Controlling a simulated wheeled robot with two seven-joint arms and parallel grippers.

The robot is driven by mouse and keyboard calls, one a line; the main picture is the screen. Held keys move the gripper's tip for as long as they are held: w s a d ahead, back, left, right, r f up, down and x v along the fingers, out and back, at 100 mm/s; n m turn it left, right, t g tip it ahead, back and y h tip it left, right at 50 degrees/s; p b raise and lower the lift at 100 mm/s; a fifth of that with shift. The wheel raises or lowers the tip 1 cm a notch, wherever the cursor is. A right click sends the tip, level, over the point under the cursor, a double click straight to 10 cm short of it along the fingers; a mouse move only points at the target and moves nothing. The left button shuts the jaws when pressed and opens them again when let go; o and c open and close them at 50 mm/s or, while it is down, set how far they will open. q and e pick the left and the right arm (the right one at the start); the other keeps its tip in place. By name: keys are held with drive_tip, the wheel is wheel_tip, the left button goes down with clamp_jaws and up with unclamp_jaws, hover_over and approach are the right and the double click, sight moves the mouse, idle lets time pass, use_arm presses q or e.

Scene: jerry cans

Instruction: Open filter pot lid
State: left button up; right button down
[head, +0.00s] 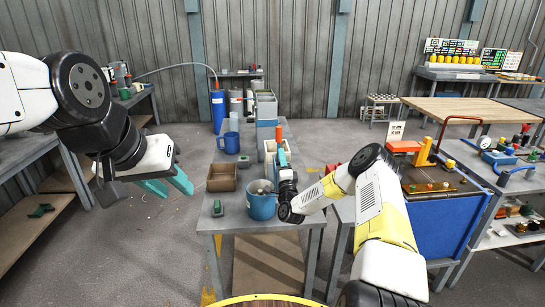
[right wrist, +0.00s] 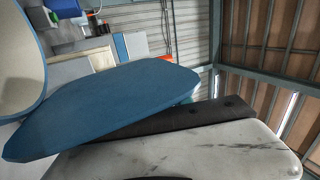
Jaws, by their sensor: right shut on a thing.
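The filter pot (head: 261,209) is a blue round pot near the front of the grey bench, with its top open and grey inside. My right gripper (head: 281,161) is just behind and right of the pot, shut on a blue piece that I take to be its lid. In the right wrist view, this flat blue lid (right wrist: 110,100) fills the middle and hides most of the fingers; a teal bit shows behind it. A blue rim with a cream inside shows at the left edge there. My left gripper (head: 178,190) is open and empty, left of the bench.
On the bench stand a brown box (head: 222,178), a blue mug (head: 231,143), a small grey-green item (head: 217,208) and a cream bin (head: 270,149). Blue and grey cylinders are farther back. A blue cart (head: 440,225) stands right. Floor left of the bench is clear.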

drive_tip(key=shift+d+f, duration=0.25)
drive_tip(key=shift+d, duration=0.35)
drive_tip(key=c, duration=1.2)
unclamp_jaws()
drive_tip(key=shift+s, duration=0.1)
drive_tip(key=v, duration=0.7)
drive_tip(key=shift+s+f, duration=0.15)
drive_tip(key=shift+s, duration=0.2)
